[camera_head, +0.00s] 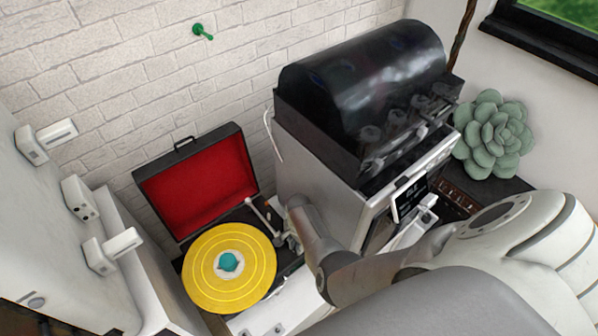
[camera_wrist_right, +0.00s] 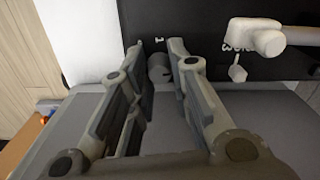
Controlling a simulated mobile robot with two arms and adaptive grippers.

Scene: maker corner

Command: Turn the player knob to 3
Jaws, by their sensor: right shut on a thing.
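The record player (camera_head: 160,182) stands open, with a red-lined lid and a yellow record (camera_head: 205,293) with a teal centre. In the right wrist view, its small grey round knob (camera_wrist_right: 158,68) sits on the dark player panel (camera_wrist_right: 205,20). My right gripper (camera_wrist_right: 160,66) is shut on the knob, one finger on each side. In the head view, my right gripper (camera_head: 288,240) reaches the player's right edge and the knob is hidden. Which digit the knob points to I cannot tell. My left gripper is out of view.
A 3D printer-like machine with a dark domed cover (camera_head: 365,70) stands close to my right arm. A white tonearm (camera_wrist_right: 255,38) lies beside the knob. A succulent (camera_head: 493,135) is at the right. White blocks (camera_head: 80,197) project at the left. A green hook (camera_head: 202,31) is on the wall.

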